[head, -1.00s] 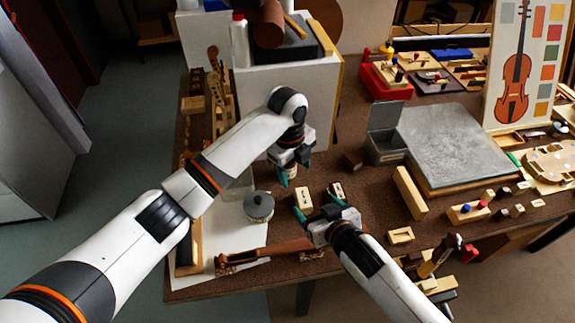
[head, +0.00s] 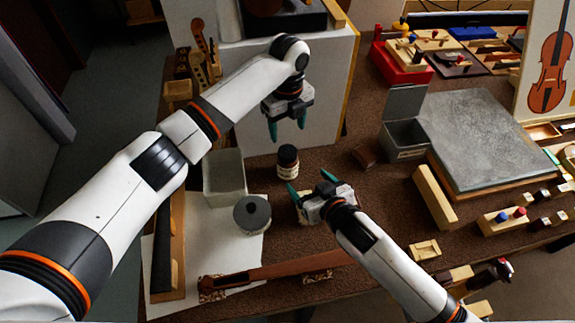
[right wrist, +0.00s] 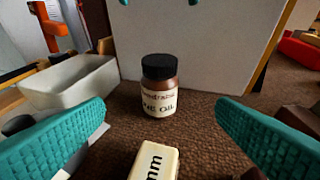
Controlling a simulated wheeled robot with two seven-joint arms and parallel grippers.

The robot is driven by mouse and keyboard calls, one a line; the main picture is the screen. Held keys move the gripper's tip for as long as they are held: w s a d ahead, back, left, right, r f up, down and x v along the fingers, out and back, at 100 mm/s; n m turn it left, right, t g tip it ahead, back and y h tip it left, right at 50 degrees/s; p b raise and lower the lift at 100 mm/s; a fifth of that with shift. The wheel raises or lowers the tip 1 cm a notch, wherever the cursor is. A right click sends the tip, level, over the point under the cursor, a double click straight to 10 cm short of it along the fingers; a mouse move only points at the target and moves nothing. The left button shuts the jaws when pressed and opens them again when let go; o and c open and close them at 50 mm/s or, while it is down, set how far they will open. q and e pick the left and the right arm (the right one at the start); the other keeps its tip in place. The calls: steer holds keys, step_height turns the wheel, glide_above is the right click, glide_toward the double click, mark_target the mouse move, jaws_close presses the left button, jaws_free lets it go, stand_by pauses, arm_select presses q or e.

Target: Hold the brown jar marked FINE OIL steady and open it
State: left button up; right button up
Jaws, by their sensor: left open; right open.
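The brown jar (head: 288,164) stands upright on the dark bench with its black lid (head: 288,152) on. In the right wrist view the jar (right wrist: 154,103) shows a pale label with "OIL" readable. My left gripper (head: 287,127) is open and empty, fingers down, above and behind the jar and apart from it. Its green tips just show at the top of the right wrist view. My right gripper (head: 309,181) is open, low over the bench in front of the jar. In its own view the jar is centred beyond its fingers, untouched.
A pale marked block (right wrist: 155,160) lies between my right fingers, before the jar. A grey-lidded pot (head: 252,215) and an open translucent bin (head: 224,178) stand left. A white box wall (head: 320,100) rises behind. A violin neck (head: 290,270) lies in front.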

mark_target(292, 166)
arm_select(q)
steer(key=shift+w+f, duration=0.25)
arm_select(e)
steer(key=shift+w+a+f, duration=0.1)
steer(key=shift+w+f, duration=0.2)
steer(key=shift+w, duration=0.1)
arm_select(q)
steer(key=shift+r, duration=0.1)
arm_select(e)
steer(key=shift+w+a, duration=0.15)
steer(key=shift+w, duration=0.2)
arm_select(q)
steer(key=shift+s+r, duration=0.1)
steer(key=shift+s, duration=0.1)
arm_select(e)
steer(key=x, duration=1)
steer(key=shift+w+a, duration=0.1)
steer(key=shift+a, duration=0.1)
steer(key=shift+c, duration=0.3)
jaws_close()
arm_select(q)
steer(key=m, duration=0.4)
steer(key=shift+f, duration=0.2)
steer(key=shift+m, duration=0.3)
step_height(292, 166, down, 8)
steer(key=shift+r, duration=0.2)
